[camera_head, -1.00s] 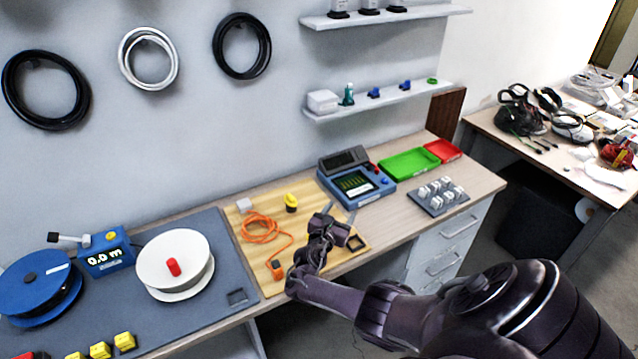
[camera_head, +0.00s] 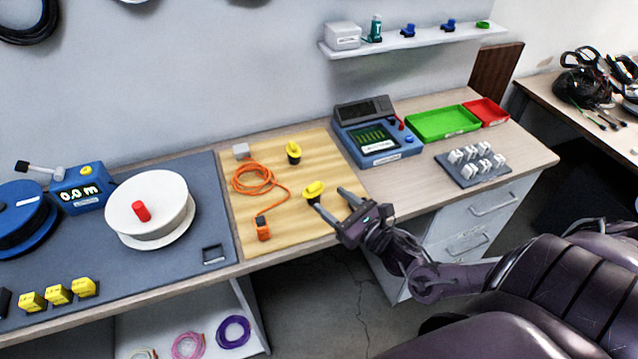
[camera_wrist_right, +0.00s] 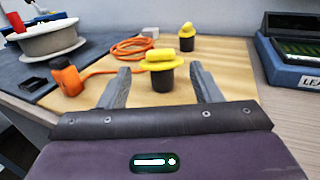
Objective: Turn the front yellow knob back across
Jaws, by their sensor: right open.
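The front yellow knob (camera_head: 314,189) stands on the wooden board (camera_head: 322,230), a yellow cap on a dark base. In the right wrist view the knob (camera_wrist_right: 160,62) is upright, beyond and between my fingertips, not touched. My right gripper (camera_head: 332,205) is open and empty, just in front of the knob on its right side. It also shows in the right wrist view (camera_wrist_right: 158,85) with its two grey fingers spread. A second yellow knob (camera_head: 293,152) stands farther back on the board. My left gripper is not in view.
An orange cable (camera_head: 254,182) and its orange plug (camera_head: 262,228) lie left of the front knob. A blue tester (camera_head: 378,140) stands behind right, beside a green tray (camera_head: 443,122). A white spool (camera_head: 150,205) is on the grey mat at left.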

